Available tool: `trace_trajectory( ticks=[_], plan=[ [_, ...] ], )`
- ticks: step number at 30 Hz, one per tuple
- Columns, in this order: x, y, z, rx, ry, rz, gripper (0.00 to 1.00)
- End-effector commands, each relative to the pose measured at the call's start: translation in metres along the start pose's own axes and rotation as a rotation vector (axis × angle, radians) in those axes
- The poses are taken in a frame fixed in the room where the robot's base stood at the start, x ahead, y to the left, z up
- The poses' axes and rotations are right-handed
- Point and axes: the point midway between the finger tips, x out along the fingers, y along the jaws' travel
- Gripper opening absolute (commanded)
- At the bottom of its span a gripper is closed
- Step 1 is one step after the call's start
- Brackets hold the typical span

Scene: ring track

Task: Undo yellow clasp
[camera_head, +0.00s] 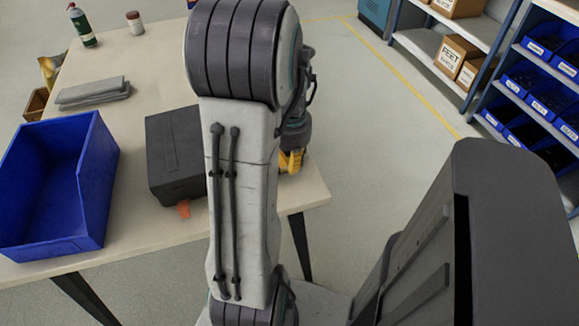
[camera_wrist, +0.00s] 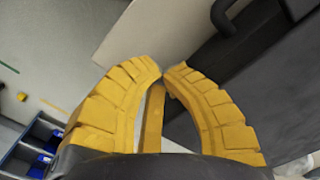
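The dark case (camera_head: 174,155) stands on the table, left of my arm in the head view. It fills the right of the wrist view (camera_wrist: 260,75), with a black handle (camera_wrist: 226,16) at the top. A yellow bar, which looks like the yellow clasp (camera_wrist: 152,122), lies between my gripper's fingers. My gripper (camera_wrist: 165,72) has yellow ribbed fingers with their tips almost together, and it looks shut on this clasp beside the case. In the head view my arm hides the clasp and most of my gripper (camera_head: 291,161).
A blue bin (camera_head: 60,185) stands at the table's left. Folded grey cloth (camera_head: 93,93), a green bottle (camera_head: 82,26) and a small jar (camera_head: 135,23) sit farther back. Shelves with boxes (camera_head: 455,57) and blue bins stand at the right. Floor is clear between table and shelves.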

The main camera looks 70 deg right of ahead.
Motion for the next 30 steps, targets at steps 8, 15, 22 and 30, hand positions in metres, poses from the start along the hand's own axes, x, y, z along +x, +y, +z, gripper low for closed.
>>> trace_trajectory(
  ticks=[8, 15, 22, 30],
  plan=[
    [0.004, 0.001, 0.002, 0.0, 0.0, 0.0, 0.0],
    [0.007, 0.002, 0.003, 0.0, 0.0, 0.0, 0.0],
    [0.01, 0.003, 0.004, 0.0, 0.001, 0.0, 0.0],
    [0.014, 0.003, 0.004, 0.0, 0.002, 0.0, 0.0]
  ],
)
